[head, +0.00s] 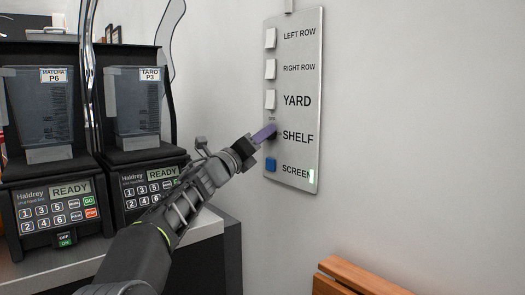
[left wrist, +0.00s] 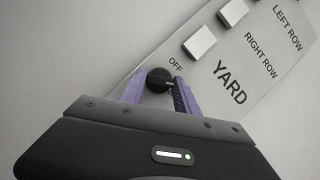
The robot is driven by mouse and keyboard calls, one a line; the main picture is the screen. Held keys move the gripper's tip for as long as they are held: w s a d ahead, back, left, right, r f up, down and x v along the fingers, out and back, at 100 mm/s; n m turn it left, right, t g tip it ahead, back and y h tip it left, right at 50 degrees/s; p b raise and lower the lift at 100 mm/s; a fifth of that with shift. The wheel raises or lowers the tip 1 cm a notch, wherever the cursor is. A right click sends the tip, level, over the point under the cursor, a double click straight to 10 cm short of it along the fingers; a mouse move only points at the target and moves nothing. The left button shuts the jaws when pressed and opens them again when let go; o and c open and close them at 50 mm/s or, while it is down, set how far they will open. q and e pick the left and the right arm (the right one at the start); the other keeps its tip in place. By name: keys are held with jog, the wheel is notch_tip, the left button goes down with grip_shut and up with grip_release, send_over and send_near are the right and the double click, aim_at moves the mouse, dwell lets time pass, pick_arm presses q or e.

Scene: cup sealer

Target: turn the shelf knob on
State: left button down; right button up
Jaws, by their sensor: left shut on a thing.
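The metal switch panel (head: 297,100) is on the wall, with a column of controls and printed labels. The shelf knob (left wrist: 158,80) is a round black knob beside the "SHELF" label. In the left wrist view it sits between the purple fingers, with "OFF" printed near it. My left gripper (head: 265,134) is at the knob, its fingers on either side and shut on it. In the head view the fingers mostly hide the knob. My right gripper is not in view.
White switches (head: 270,69) sit above the knob and a blue button (head: 270,165) below it. Two dispensers (head: 140,105) stand on the counter (head: 205,226) at left. A wooden bench (head: 355,277) is at lower right. The wall right of the panel is clear.

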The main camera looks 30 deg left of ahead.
pick_arm(q)
jog(key=shift+a+f+m+h+b, duration=0.1)
jog(key=shift+m+h+b, duration=0.2)
jog(key=shift+m+h, duration=1)
jog(key=shift+a+r+m+h+b, duration=0.1)
jog(key=shift+m+h+b, duration=0.35)
jog(key=shift+m, duration=1.65)
jog(key=shift+f+m+h+b, duration=0.1)
jog(key=shift+m+h+b, duration=0.1)
jog(key=shift+m+h, duration=1.15)
jog(key=shift+m+y, duration=0.4)
jog(key=shift+m, duration=0.05)
jog(key=c, duration=0.9)
grip_release()
jog(key=shift+w, duration=0.1)
